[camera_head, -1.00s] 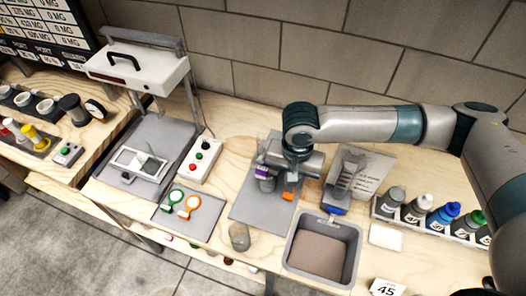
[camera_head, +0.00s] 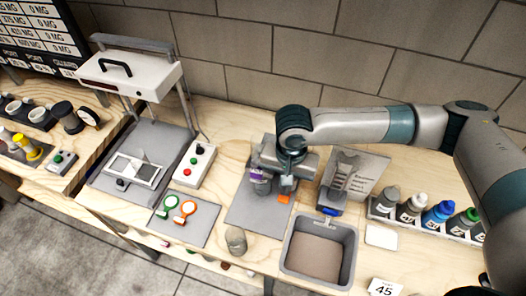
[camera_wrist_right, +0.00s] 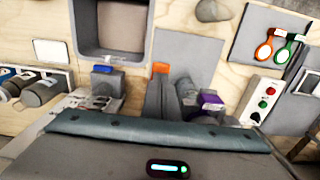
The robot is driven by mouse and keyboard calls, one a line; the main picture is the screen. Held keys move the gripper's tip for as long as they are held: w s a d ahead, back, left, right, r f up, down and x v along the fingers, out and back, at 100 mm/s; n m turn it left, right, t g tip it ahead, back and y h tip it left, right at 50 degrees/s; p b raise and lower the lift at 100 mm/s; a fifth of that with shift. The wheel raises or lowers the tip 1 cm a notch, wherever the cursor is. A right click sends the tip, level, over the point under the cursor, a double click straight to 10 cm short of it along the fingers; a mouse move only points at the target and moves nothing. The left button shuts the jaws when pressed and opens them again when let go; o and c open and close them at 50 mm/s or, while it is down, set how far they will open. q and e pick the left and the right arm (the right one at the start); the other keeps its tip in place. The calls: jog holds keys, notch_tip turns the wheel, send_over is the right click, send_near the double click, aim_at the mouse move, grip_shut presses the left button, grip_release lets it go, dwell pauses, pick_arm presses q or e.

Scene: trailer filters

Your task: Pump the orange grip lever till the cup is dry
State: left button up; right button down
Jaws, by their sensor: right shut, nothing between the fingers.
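The orange grip lever (camera_head: 284,197) shows as a small orange end just below my right gripper (camera_head: 288,183) in the head view. The gripper is shut and empty, with its tip over or against the lever; contact is not clear. In the right wrist view the lever's orange end (camera_wrist_right: 160,68) shows beyond the fingers. A device with a purple part (camera_head: 258,174) stands beside the gripper on a grey mat (camera_head: 245,208); the purple part also shows in the wrist view (camera_wrist_right: 210,101). The cup and its contents cannot be made out behind my arm. My left gripper is out of view.
A grey bin (camera_head: 318,255) stands in front right of the mat, and a small jar (camera_head: 236,241) at its front edge. A stand with a blue part (camera_head: 330,210) and a rack of bottles (camera_head: 428,217) are to the right. A button box (camera_head: 196,165) is left.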

jog(key=shift+f, duration=0.15)
jog(key=shift+f+b, duration=0.8)
jog(key=shift+f, duration=2.05)
jog(key=shift+r+p, duration=1.2)
jog(key=shift+p, duration=0.45)
jog(key=shift+r+p, duration=0.35)
jog(key=shift+r, duration=1.45)
